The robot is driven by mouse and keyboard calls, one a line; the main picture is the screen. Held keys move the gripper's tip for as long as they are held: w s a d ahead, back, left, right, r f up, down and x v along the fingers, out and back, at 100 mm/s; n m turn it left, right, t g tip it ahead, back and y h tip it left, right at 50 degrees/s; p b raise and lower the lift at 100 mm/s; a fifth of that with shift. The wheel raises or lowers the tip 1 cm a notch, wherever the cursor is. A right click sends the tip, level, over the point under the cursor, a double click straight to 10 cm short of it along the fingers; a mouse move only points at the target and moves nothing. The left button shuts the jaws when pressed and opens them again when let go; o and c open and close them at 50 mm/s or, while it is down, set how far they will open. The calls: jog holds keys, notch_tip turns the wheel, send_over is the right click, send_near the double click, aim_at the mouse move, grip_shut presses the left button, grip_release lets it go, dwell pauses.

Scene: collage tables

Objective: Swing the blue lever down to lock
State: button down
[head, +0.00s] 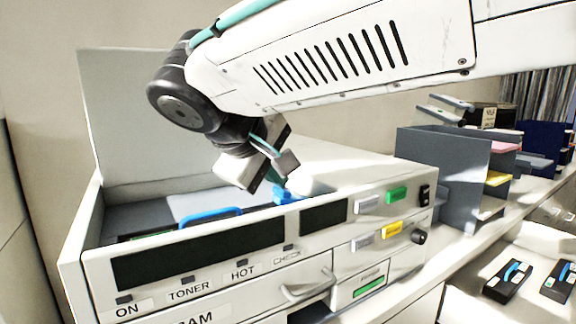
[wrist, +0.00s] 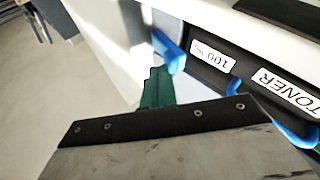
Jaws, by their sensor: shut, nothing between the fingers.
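The blue lever (head: 284,196) shows just behind the front panel of the open machine, right of the blue handle, partly hidden by my gripper. In the wrist view the blue lever (wrist: 170,52) stands up beside a black part labelled "100". My gripper (head: 264,176) hangs over the right part of the open bay, close above the lever. In the wrist view my gripper's teal fingertips (wrist: 156,88) are shut and empty, just short of the lever. I cannot tell whether they touch it.
A blue handle (head: 210,216) and a black unit labelled "TONER" (wrist: 285,88) lie in the bay. The raised lid (head: 130,120) stands behind. The front panel (head: 200,255) edges the bay. A grey paper sorter (head: 440,165) stands to the right.

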aim_at(286, 191)
jog(key=shift+d, duration=0.1)
jog(key=shift+w, duration=0.1)
jog(key=shift+w+d+f, duration=0.35)
jog(key=shift+d, duration=0.2)
jog(key=shift+r, duration=0.3)
notch_tip(286, 191, up, 4)
jog(key=shift+s+d+r, duration=0.1)
jog(key=shift+s+r, duration=0.05)
jog(key=v, duration=0.8)
jog(key=shift+s, duration=0.4)
jog(key=shift+r, duration=0.1)
